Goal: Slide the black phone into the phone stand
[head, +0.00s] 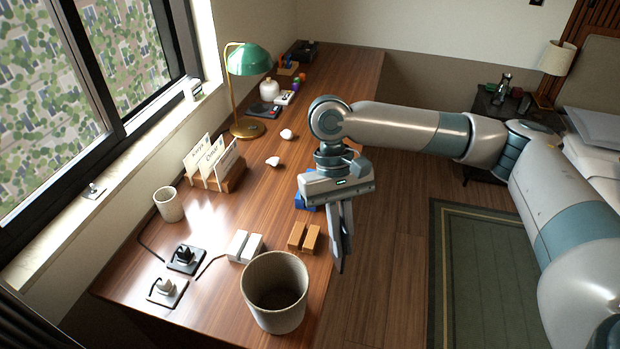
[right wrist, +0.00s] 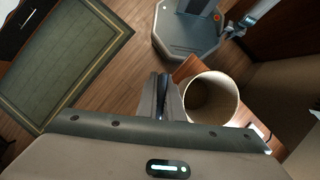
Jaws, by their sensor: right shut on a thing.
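My right gripper (head: 340,262) hangs over the desk's right edge, fingers pointing down, shut on a thin dark thing that looks like the black phone, seen nearly edge-on. In the right wrist view the gripper (right wrist: 162,88) shows this dark strip between its fingers. The fingers hide most of it. Two slotted blocks that look like phone stands sit on the desk: a wooden one (head: 304,238), left of the fingers and apart from them, and a white one (head: 244,246) farther left. A blue object (head: 304,201) is partly hidden behind the gripper. My left gripper is not in view.
A speckled bin (head: 274,320) stands close in front of the blocks; it also shows in the right wrist view (right wrist: 190,113). Sockets with plugs (head: 186,258), a cup (head: 168,204), a card holder (head: 232,181) and a green lamp (head: 248,60) stand left and behind.

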